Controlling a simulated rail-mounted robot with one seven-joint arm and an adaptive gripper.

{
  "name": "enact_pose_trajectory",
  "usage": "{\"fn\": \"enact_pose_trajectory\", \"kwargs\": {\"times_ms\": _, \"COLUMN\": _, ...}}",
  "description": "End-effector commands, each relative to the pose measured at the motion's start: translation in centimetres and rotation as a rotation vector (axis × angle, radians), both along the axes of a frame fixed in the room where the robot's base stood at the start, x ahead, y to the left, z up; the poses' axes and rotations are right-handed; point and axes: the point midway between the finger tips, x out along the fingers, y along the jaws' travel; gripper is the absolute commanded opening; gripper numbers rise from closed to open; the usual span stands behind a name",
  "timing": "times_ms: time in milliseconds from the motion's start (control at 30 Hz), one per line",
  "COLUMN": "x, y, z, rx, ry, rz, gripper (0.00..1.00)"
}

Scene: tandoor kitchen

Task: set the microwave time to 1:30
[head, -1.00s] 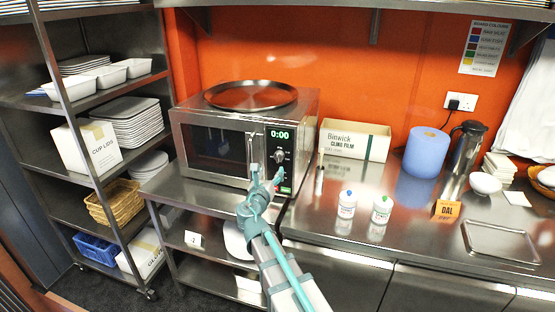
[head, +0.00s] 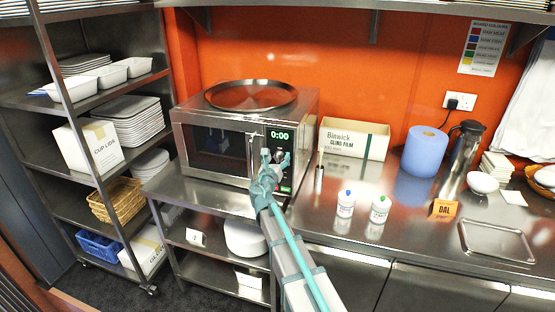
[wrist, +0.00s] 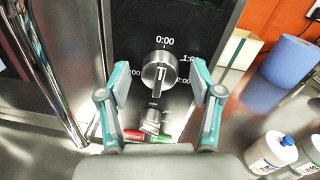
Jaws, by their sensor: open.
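The microwave (head: 215,146) stands on the steel counter at the centre left, its door shut. Its green display (head: 281,135) reads 0:00. In the wrist view the round silver time dial (wrist: 160,72) has 0:00 printed above it and 1:00, partly hidden, at its right. A smaller knob (wrist: 150,120) sits below, above a red STOP button (wrist: 134,136) and a green button (wrist: 162,137). My gripper (head: 275,158) is in front of the control panel. In the wrist view my gripper (wrist: 160,82) is open, a finger on each side of the dial, apart from it as far as I can tell.
The vertical door handle (wrist: 48,75) is close left of my gripper. A round tray (head: 251,95) lies on the microwave. A cling film box (head: 353,140), two bottles (head: 345,204) and a blue roll (head: 426,151) stand to the right.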

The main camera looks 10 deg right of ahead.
Motion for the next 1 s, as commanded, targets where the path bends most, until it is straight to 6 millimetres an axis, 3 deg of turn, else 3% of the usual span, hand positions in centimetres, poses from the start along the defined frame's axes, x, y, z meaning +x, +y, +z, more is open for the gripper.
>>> {"fn": "enact_pose_trajectory", "kwargs": {"times_ms": 100, "x": -0.03, "y": 0.0, "z": 0.0, "rx": 0.0, "ry": 0.0, "rz": 0.0, "gripper": 0.62}}
{"fn": "enact_pose_trajectory", "kwargs": {"times_ms": 433, "x": -0.03, "y": 0.0, "z": 0.01, "rx": 0.0, "ry": 0.0, "rz": -0.001, "gripper": 0.07}}
{"fn": "enact_pose_trajectory", "kwargs": {"times_ms": 767, "x": -0.04, "y": -0.01, "z": -0.19, "rx": 0.032, "ry": -0.019, "rz": 0.0, "gripper": 0.05}}
{"fn": "enact_pose_trajectory", "kwargs": {"times_ms": 1000, "x": -0.05, "y": -0.03, "z": -0.56, "rx": 0.144, "ry": -0.079, "rz": 0.0, "gripper": 0.05}}
